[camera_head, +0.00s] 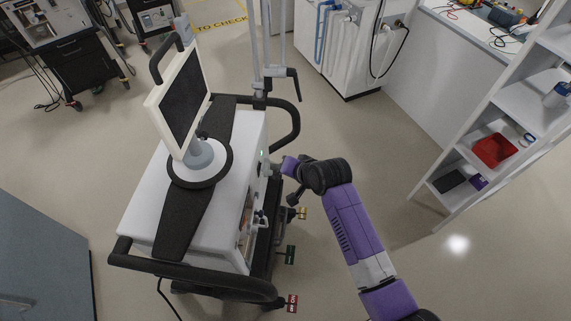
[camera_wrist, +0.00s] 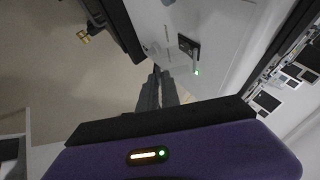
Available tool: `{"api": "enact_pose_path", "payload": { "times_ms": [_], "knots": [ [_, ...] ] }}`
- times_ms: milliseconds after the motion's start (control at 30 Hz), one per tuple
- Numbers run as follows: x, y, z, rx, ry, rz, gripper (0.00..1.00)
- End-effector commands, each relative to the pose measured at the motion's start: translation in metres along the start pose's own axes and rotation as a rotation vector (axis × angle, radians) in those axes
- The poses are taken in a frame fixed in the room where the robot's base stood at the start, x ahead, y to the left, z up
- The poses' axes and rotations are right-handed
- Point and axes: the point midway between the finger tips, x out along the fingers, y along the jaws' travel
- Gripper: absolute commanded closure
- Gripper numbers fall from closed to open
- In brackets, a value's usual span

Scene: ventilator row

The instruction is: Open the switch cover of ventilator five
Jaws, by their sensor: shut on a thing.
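The ventilator (camera_head: 225,150) is a white cart with a screen on top, in the middle of the head view. My arm reaches its right side, where my gripper is mostly hidden behind my wrist. In the wrist view, my gripper (camera_wrist: 157,78) has its dark fingers close together against the white side panel (camera_wrist: 217,30). A small dark switch fitting (camera_wrist: 187,45) sits just beyond the fingertips, with a lit green lamp (camera_wrist: 196,72) beside it. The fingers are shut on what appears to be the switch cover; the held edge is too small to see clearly.
A white shelf (camera_head: 490,120) stands at the right. The floor between shelf and ventilator is clear. Other equipment (camera_head: 80,65) stands at the back left.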

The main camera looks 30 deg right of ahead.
Motion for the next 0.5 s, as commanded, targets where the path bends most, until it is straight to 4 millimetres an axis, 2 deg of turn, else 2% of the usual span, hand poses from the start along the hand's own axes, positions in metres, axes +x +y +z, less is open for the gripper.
{"api": "enact_pose_path", "payload": {
  "times_ms": [33, 500],
  "knots": [
    [-0.005, -0.006, -0.003, -0.026, 0.000, 0.036, 1.00],
    [-0.016, -0.022, -0.010, -0.202, 0.001, 0.344, 1.00]
  ]
}}
